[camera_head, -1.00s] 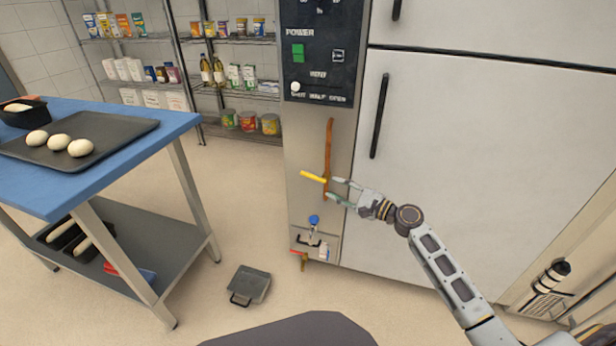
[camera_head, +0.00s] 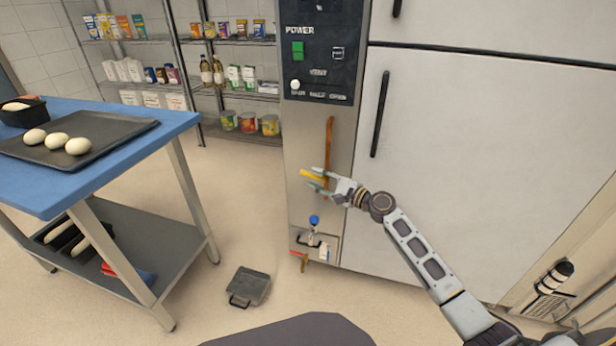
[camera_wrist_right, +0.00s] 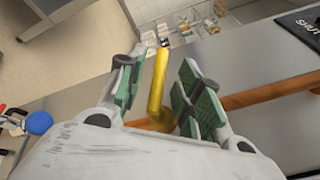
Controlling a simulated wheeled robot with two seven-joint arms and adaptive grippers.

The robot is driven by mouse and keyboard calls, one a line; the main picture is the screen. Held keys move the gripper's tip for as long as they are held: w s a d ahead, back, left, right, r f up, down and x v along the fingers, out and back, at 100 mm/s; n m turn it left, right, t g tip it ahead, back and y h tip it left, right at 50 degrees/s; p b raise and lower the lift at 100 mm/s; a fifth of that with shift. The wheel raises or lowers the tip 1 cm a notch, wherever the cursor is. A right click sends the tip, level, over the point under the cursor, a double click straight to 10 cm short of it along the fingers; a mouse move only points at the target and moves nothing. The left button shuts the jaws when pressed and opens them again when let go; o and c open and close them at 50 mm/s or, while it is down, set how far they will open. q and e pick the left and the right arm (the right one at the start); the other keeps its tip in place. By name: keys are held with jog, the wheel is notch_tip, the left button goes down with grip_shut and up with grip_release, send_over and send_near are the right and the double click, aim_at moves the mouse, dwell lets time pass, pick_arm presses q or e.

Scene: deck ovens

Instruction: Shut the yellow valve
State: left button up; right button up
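The yellow valve handle (camera_head: 311,176) sits on a vertical copper pipe (camera_head: 329,140) on the steel oven panel. It sticks out to the left of the pipe in the head view. In the right wrist view the yellow handle (camera_wrist_right: 157,82) stands between the two green-padded fingers of my right gripper (camera_wrist_right: 158,85), with gaps on both sides. My right gripper (camera_head: 317,180) is open around the handle in the head view and hides part of it. My left gripper is in neither view.
Below are a blue knob (camera_head: 314,220) and a red-handled valve (camera_head: 298,254). A dark metal box (camera_head: 248,286) lies on the floor. A blue-topped table (camera_head: 165,126) with a dough tray (camera_head: 125,128) stands left. Floor between table and oven is mostly clear.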

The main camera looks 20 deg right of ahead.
aim_at(313, 177)
jog(key=shift+w+a, duration=0.45)
jog(key=shift+w, duration=0.15)
jog(key=shift+b+x, duration=0.35)
jog(key=shift+x, duration=0.8)
jog(key=shift+w+a, duration=0.15)
jog(key=shift+w, duration=0.1)
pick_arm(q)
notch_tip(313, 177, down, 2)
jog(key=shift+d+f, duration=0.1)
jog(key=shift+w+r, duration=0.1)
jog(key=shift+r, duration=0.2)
pick_arm(e)
grip_shut()
